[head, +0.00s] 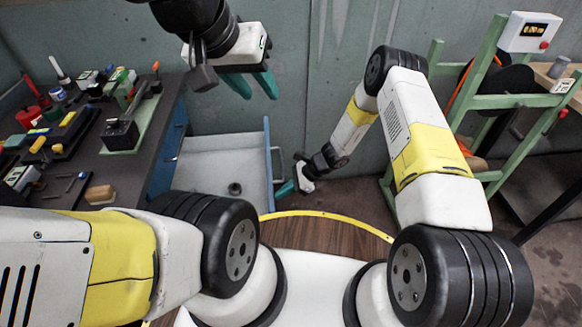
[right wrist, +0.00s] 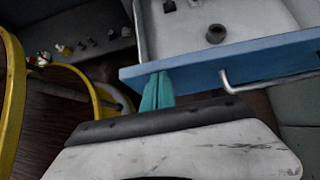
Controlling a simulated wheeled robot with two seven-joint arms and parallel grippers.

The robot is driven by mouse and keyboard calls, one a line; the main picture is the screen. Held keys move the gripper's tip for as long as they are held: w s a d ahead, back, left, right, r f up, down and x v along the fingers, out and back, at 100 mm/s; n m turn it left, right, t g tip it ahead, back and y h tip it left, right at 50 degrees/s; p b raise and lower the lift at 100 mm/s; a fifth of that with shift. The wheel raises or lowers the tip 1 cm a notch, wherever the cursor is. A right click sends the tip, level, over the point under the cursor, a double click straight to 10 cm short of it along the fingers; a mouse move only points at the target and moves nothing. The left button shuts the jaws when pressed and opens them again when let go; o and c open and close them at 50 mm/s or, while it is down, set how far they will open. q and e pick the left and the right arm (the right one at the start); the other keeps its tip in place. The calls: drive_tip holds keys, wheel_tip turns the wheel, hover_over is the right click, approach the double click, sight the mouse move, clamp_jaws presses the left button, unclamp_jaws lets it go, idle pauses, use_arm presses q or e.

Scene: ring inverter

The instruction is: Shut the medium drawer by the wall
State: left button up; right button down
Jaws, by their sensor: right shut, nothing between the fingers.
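The drawer (head: 218,158) is pulled out from the bench on the left, with a pale interior and a blue front panel (head: 267,150). A bar handle (head: 279,163) is on the panel's outer face. A small dark ring-shaped part (head: 235,188) lies inside. My right gripper (head: 286,188) is shut and empty, low beside the near part of the front. In the right wrist view its teal fingertips (right wrist: 157,90) meet the blue panel (right wrist: 205,68), left of the handle (right wrist: 250,84); I cannot tell if they touch. My left gripper (head: 252,85) is open and empty, high above the drawer.
The dark workbench (head: 125,180) on the left carries several tools and parts. A grey-green wall (head: 290,60) stands behind the drawer. A green rack (head: 478,80) with a display box (head: 528,32) stands at the right. Some floor shows between drawer and rack.

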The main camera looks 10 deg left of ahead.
drive_tip(key=shift+a, duration=0.1)
drive_tip(key=s+a, duration=0.3)
drive_tip(key=a, duration=0.7)
drive_tip(key=s+a, duration=0.3)
drive_tip(key=a, duration=0.8)
drive_tip(key=s+a, duration=0.3)
drive_tip(key=a, duration=0.8)
drive_tip(key=shift+s+a, duration=0.2)
drive_tip(key=shift+a, duration=0.05)
